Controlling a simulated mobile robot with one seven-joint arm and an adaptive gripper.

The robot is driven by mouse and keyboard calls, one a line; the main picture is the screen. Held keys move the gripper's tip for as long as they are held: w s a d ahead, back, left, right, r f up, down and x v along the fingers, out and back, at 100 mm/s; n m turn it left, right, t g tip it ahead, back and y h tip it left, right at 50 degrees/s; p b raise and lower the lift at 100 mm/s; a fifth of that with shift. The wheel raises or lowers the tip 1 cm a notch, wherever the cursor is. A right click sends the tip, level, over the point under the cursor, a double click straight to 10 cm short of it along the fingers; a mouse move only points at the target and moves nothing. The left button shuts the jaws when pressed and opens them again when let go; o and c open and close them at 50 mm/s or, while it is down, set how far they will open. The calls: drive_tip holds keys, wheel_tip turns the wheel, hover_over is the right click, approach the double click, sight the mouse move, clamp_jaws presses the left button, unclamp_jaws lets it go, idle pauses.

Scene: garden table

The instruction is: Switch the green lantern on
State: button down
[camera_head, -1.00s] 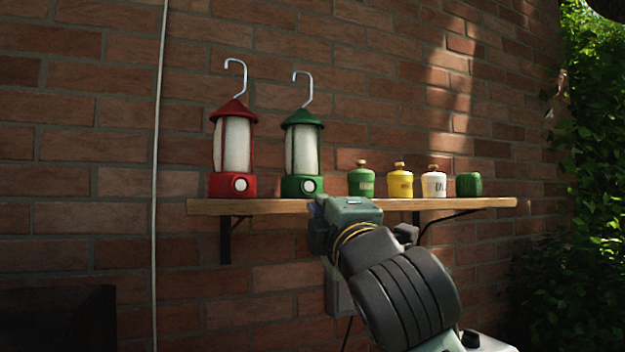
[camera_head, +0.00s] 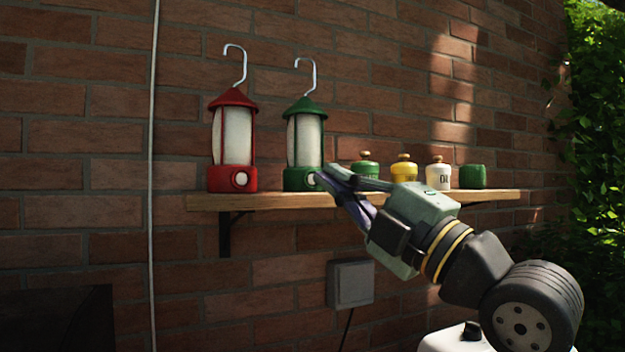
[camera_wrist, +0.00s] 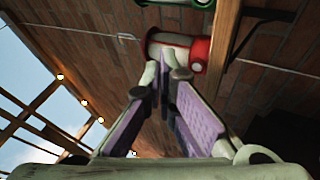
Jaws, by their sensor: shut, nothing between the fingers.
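The green lantern (camera_head: 305,140) stands upright on the wooden shelf (camera_head: 265,200), with a white body and a wire hook. Its button (camera_head: 313,179) on the green base is partly hidden by my fingertips. No glow shows in the lantern. My gripper (camera_head: 327,172) is shut and empty, its fingertips in front of the base's right side in the head view; whether they touch it I cannot tell. In the wrist view my gripper (camera_wrist: 166,76) points toward the red lantern (camera_wrist: 190,50), while the green lantern (camera_wrist: 178,3) is cut off at the top edge.
The red lantern (camera_head: 233,135) stands left of the green one. A green canister (camera_head: 367,168), a yellow one (camera_head: 404,170), a white one (camera_head: 438,174) and a green pot (camera_head: 473,176) stand to the right. A grey wall box (camera_head: 350,284) is below the shelf.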

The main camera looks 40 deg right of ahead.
sight(313, 183)
drive_tip(key=w+d+p, duration=0.2)
drive_tip(key=w+d, duration=0.1)
drive_tip(key=w, duration=0.5)
drive_tip(key=shift+w, duration=0.15)
drive_tip(key=shift+w, duration=0.2)
idle(1.3)
drive_tip(key=shift+w+d, duration=0.15)
drive_tip(key=shift+w, duration=0.05)
drive_tip(key=shift+w+d+f, duration=0.1)
drive_tip(key=shift+w+d, duration=0.05)
drive_tip(key=shift+w, duration=0.4)
idle(1.1)
drive_tip(key=shift+s+a+f+b, duration=0.25)
drive_tip(key=shift+s+b, duration=0.2)
drive_tip(key=shift+b, duration=0.05)
drive_tip(key=shift+s, duration=0.2)
drive_tip(key=shift+s+r, duration=0.1)
